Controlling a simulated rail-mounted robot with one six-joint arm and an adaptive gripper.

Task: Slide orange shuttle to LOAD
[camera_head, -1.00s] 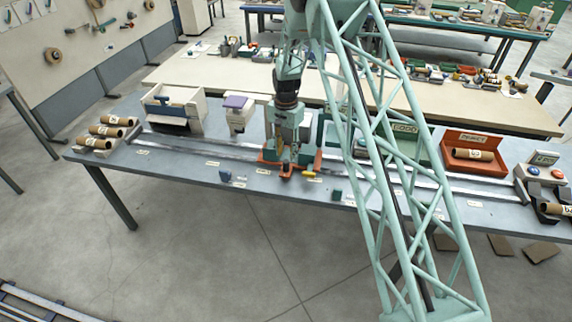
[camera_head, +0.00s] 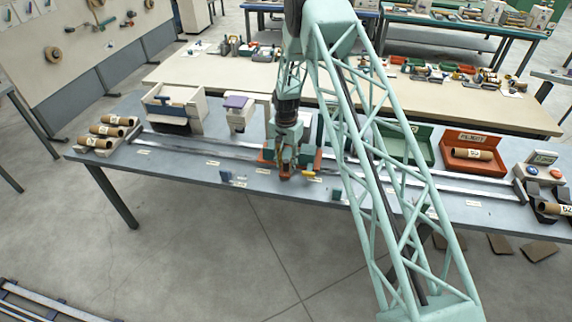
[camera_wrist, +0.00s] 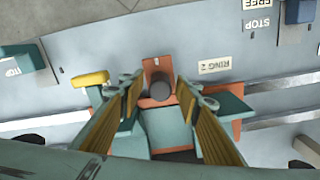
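The orange shuttle (camera_head: 265,159) sits about midway along the rails on the grey bench. Its front tab carries a dark round knob (camera_wrist: 160,92), seen in the wrist view. A yellow handle (camera_wrist: 90,79) sticks out at the shuttle's left side in that view. My gripper (camera_head: 287,168) is down at the shuttle's front. In the wrist view, my gripper (camera_wrist: 159,84) has its two fingers apart, one on each side of the knob, with a narrow gap visible at each side. I cannot make out a LOAD label.
A RING 2 label (camera_wrist: 215,66) lies beside the shuttle. A blue stop block (camera_wrist: 299,10) stands by FREE and STOP labels. Cardboard tubes (camera_head: 110,131) lie at the rail's left end; a red bin (camera_head: 474,151) and a button box (camera_head: 542,170) stand at the right.

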